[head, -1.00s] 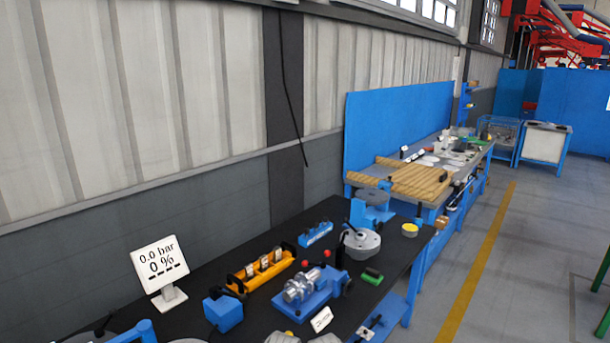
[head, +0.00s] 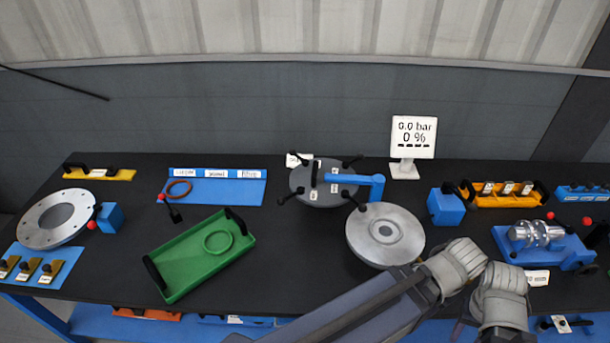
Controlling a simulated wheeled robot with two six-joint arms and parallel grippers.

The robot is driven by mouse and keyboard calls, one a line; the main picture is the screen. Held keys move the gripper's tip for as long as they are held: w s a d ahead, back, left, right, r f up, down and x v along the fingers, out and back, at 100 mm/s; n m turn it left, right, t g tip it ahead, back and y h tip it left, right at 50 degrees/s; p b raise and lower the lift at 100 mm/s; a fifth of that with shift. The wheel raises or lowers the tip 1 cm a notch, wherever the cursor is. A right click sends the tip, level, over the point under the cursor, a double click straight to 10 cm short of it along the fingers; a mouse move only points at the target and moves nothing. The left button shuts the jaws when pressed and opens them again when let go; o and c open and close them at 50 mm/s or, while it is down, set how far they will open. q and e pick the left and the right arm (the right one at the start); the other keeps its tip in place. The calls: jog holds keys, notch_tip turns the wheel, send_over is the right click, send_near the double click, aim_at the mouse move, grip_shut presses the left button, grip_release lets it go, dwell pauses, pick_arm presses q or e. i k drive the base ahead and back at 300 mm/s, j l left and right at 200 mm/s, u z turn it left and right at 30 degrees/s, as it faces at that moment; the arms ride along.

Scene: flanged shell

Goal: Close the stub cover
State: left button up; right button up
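A dark grey round cover (head: 318,190) with several black-knobbed clamps and a black handle lies at the back middle of the bench. A blue hinge arm (head: 365,181) reaches over it from the right. In front and to the right is a light grey round flanged body (head: 398,220) with a small central ring. The cover stands swung aside to the left of this flange, which looks uncovered. A grey arm of mine crosses the lower right in front of the flange. Neither of my grippers is visible.
A green tray (head: 188,268) with a green ring lies left of the flange. A blue labelled holder (head: 235,190) stands behind it. A display (head: 413,137) reads 0.0 bar and 0 %. A blue fixture (head: 552,252) with metal parts is at right. Bare black bench lies between tray and flange.

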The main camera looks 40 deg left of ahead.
aim_at(323, 181)
jog(key=u, duration=1.25)
jog(key=i+l+u, duration=0.5)
jog(key=k+l, duration=0.05)
jog(key=k, duration=0.05)
